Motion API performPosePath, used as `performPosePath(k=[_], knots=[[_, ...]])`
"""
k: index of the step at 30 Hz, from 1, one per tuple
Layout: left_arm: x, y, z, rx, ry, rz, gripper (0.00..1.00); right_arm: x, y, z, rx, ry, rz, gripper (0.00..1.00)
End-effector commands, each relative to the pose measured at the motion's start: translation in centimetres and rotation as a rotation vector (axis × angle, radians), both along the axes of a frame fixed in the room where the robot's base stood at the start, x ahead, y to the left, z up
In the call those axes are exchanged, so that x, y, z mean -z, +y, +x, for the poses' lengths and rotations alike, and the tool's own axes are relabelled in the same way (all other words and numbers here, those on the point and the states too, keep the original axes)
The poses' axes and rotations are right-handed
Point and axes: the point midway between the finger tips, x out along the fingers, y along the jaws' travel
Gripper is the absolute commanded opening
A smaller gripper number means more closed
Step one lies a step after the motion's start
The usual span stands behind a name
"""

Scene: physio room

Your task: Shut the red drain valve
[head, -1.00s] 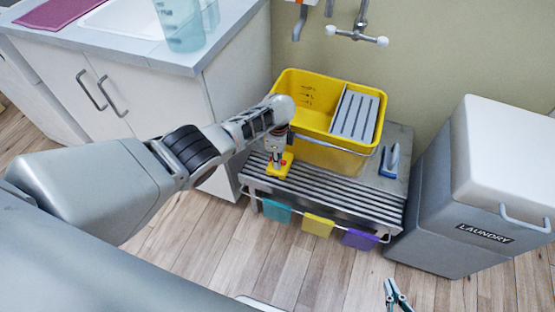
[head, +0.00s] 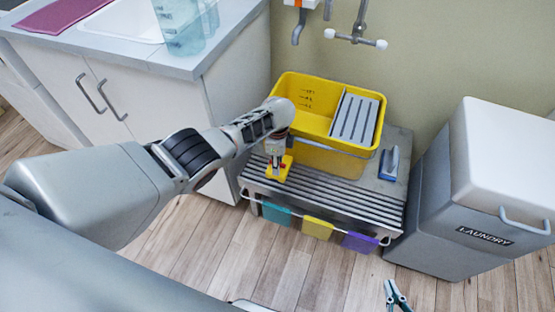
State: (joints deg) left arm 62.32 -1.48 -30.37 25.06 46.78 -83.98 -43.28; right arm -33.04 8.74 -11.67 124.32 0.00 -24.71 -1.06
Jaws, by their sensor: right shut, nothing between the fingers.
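The yellow tub (head: 325,150) stands on the slatted grey bench. A yellow outlet block (head: 277,174) sits low at its front left corner, with small bits of red (head: 283,167), likely the drain valve handle, on it. My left gripper (head: 275,159) points down right over this block, its fingers at the red part. Its wrist hides much of the valve, and its jaw opening is too small to make out. My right gripper (head: 396,296) is at the bottom edge, shut and empty, over the floor in front of the bench and far from the valve.
A white cabinet with a sink counter (head: 190,68) stands left of the bench. A grey laundry bin (head: 440,210) stands close on the right. A blue-handled brush (head: 388,163) lies on the bench. Coloured cloths (head: 318,229) hang on the front rail. A wall tap (head: 355,38) is above.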

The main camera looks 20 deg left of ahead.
Motion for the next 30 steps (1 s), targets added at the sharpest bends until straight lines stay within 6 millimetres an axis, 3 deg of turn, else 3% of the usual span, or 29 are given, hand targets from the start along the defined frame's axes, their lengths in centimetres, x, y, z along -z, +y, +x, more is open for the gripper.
performPosePath(k=[11,24,30], knots=[[-2.5,-0.1,0.1,0.001,-0.003,-0.004,0.31,0.1,-0.1,-0.2,-0.001,0.003,-0.001,0.0],[-9.5,-0.1,0.0,-0.001,-0.003,-0.003,0.31,0.2,-0.1,-0.2,-0.001,0.004,-0.002,0.0],[-11.5,-0.1,0.0,0.0,0.001,-0.001,0.31,0.2,-0.1,-0.2,-0.001,0.004,-0.002,0.0]])
